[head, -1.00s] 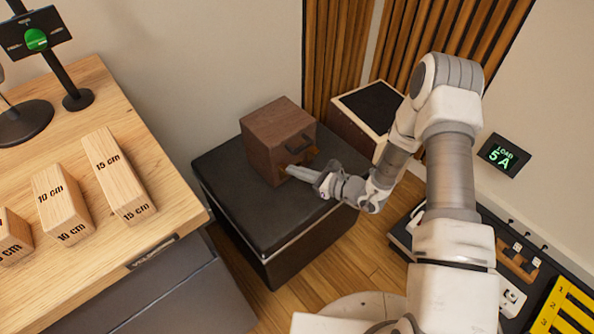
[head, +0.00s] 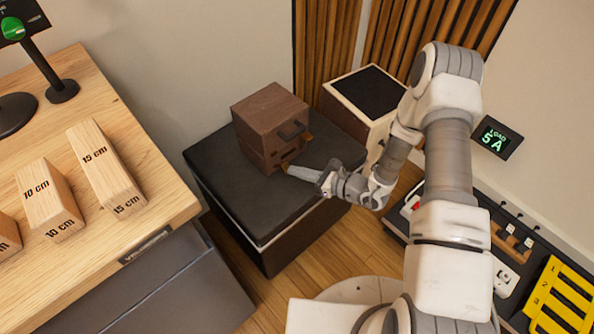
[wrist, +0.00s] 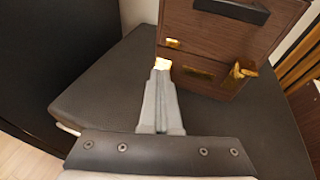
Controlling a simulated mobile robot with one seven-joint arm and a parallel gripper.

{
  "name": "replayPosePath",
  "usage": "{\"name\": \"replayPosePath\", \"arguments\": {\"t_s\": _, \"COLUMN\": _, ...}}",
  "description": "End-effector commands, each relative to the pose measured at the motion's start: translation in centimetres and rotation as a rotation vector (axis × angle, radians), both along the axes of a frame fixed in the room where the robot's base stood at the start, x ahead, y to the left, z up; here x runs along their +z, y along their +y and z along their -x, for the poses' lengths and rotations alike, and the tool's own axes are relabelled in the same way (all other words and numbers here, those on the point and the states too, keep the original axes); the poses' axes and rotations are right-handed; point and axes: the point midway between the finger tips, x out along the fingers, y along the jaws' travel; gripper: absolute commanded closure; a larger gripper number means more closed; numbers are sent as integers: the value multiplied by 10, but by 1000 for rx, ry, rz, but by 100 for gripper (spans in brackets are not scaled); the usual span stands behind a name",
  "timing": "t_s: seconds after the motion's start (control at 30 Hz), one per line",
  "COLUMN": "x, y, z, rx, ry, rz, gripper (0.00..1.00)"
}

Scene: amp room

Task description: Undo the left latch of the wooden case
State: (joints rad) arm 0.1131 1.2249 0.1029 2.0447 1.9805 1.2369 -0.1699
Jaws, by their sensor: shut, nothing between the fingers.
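The brown wooden case (head: 262,108) stands upright on a black-topped block, its lid down and its dark handle (wrist: 232,10) on the front. In the wrist view, the left latch shows as a brass piece (wrist: 172,43) on the upper part and another brass piece (wrist: 162,64) lower down, apart from it. My gripper (wrist: 160,72) is shut and empty, its tips right at the lower brass piece and partly hiding it. Whether they touch cannot be told. The right latch (wrist: 240,72) sticks out from the front. A brass plate (wrist: 198,73) sits between the latches.
The black-topped block (head: 215,165) has free room left of and in front of the case. A pale box with a dark top (head: 370,92) stands behind right. A wooden table (head: 150,185) with marked blocks (head: 105,165) is at left. A switch panel (head: 510,255) is at right.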

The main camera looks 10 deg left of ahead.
Motion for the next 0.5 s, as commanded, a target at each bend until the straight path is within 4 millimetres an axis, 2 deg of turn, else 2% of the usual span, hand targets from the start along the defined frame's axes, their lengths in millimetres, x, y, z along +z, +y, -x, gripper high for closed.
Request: {"name": "replayPosePath", "arguments": {"t_s": 0.5, "x": 20, "y": -37, "z": 34, "rx": 0, "ry": 10, "rz": 4, "gripper": 100}}
